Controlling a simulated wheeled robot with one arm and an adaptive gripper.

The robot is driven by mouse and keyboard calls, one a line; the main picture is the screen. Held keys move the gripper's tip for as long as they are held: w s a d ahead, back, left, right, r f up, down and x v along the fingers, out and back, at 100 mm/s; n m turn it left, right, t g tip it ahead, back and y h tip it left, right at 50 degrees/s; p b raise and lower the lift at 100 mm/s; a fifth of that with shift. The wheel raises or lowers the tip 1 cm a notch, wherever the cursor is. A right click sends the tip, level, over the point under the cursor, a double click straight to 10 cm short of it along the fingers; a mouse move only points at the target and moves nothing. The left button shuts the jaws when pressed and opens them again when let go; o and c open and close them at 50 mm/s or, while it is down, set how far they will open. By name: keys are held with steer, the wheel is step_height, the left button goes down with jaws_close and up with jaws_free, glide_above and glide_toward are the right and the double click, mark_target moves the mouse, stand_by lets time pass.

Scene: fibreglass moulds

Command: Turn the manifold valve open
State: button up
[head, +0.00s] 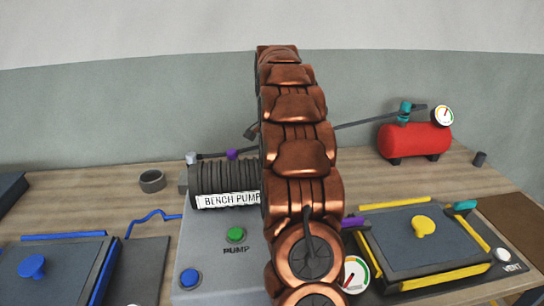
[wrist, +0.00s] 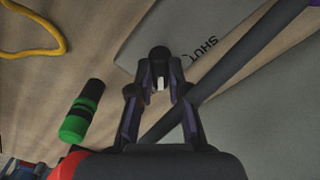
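In the wrist view my gripper (wrist: 162,72) has its fingers angled inward, with a narrow gap between the tips. A round black knob-like part (wrist: 159,53) shows at the tips, with a small white piece just below it. I cannot tell whether the fingers touch it. A grey plate (wrist: 205,38) marked SHUT lies beyond. I cannot tell for certain which part is the manifold valve. In the head view my arm hides my gripper. A teal valve (head: 405,108) sits on the red tank (head: 415,139), and another teal handle (head: 461,207) is on the right mould.
The bench pump (head: 222,180) stands left of my arm, with a green button (head: 236,234). The right mould (head: 420,240) has yellow clamps; a blue-edged mould (head: 50,270) is at left.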

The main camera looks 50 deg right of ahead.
steer(key=o, duration=0.4)
steer(key=shift+r, duration=3.7)
